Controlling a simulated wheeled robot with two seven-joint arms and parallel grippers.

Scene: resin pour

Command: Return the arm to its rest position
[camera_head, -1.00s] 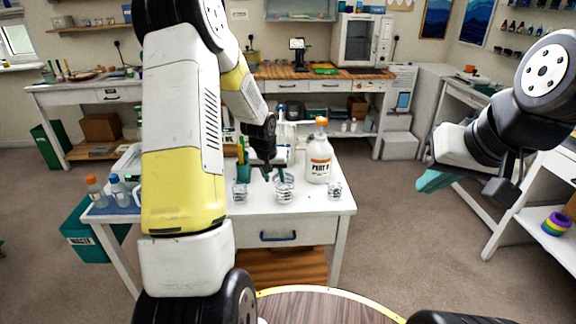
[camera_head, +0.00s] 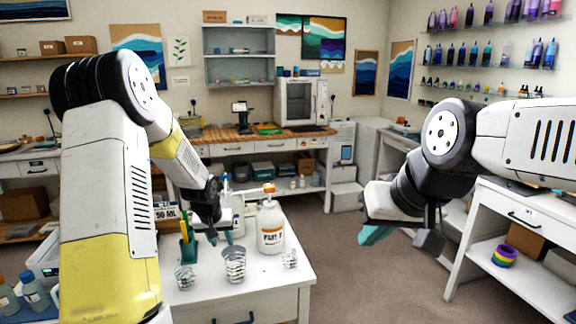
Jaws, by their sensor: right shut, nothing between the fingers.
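My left gripper (camera_head: 220,238) hangs over the white worktable (camera_head: 278,293), its two teal fingertips apart. One fingertip is in front of or just above the rim of a clear cup (camera_head: 234,266); I cannot tell if they touch. The cup stands upright on the table and nothing shows between the fingers. My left arm rises at the left and reaches down to the table. My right gripper (camera_head: 376,235) is in the air to the right of the table, teal fingertips together and empty, with my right arm coming in from the right edge.
A white bottle with an orange cap (camera_head: 271,228) stands behind the cups. Smaller clear cups (camera_head: 186,278) (camera_head: 290,259) stand either side. A green holder (camera_head: 188,250) is at the left. A white shelf unit (camera_head: 524,285) stands at the right; floor between is free.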

